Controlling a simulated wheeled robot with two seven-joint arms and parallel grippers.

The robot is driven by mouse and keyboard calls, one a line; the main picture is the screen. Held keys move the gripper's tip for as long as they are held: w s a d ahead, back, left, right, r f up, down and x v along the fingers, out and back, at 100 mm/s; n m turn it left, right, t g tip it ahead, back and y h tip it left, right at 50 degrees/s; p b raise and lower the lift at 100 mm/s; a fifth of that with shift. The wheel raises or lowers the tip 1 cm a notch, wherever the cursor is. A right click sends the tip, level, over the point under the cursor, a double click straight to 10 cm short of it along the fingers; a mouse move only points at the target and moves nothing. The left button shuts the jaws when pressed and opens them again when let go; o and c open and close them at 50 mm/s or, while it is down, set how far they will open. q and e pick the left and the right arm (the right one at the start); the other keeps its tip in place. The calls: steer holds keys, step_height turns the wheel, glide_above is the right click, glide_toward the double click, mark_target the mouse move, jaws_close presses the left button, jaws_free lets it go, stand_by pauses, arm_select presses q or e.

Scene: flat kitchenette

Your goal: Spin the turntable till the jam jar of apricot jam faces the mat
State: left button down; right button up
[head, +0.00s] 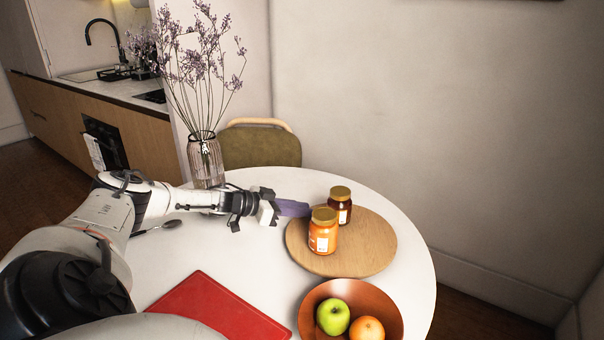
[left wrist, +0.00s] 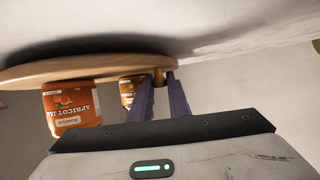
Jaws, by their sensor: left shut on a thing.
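The round wooden turntable (head: 370,255) lies on the white table. The apricot jam jar (head: 323,238), orange with a gold lid, stands on its left part; its label reads upside down in the left wrist view (left wrist: 70,108). A dark jam jar (head: 341,207) stands behind it, partly hidden in the left wrist view (left wrist: 127,92). The red mat (head: 213,312) lies at the front left, apart from the turntable. My left gripper (head: 304,210) is at the turntable's left back edge, its purple fingers (left wrist: 162,92) shut on a small wooden peg (left wrist: 159,76) at the rim.
A terracotta bowl (head: 388,327) with a green apple (head: 333,317) and an orange (head: 367,329) stands close in front of the turntable. A glass vase (head: 206,160) with dried flowers stands at the back left. A spoon (head: 160,227) lies near my left arm. A chair (head: 260,146) is behind the table.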

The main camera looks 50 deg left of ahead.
arm_select(q)
steer(key=c, duration=1.7)
jaws_free()
steer(key=shift+o, duration=0.2)
steer(key=shift+s+a, duration=0.1)
steer(key=v, duration=1)
steer(key=shift+p, duration=0.4)
steer(key=shift+s, duration=0.1)
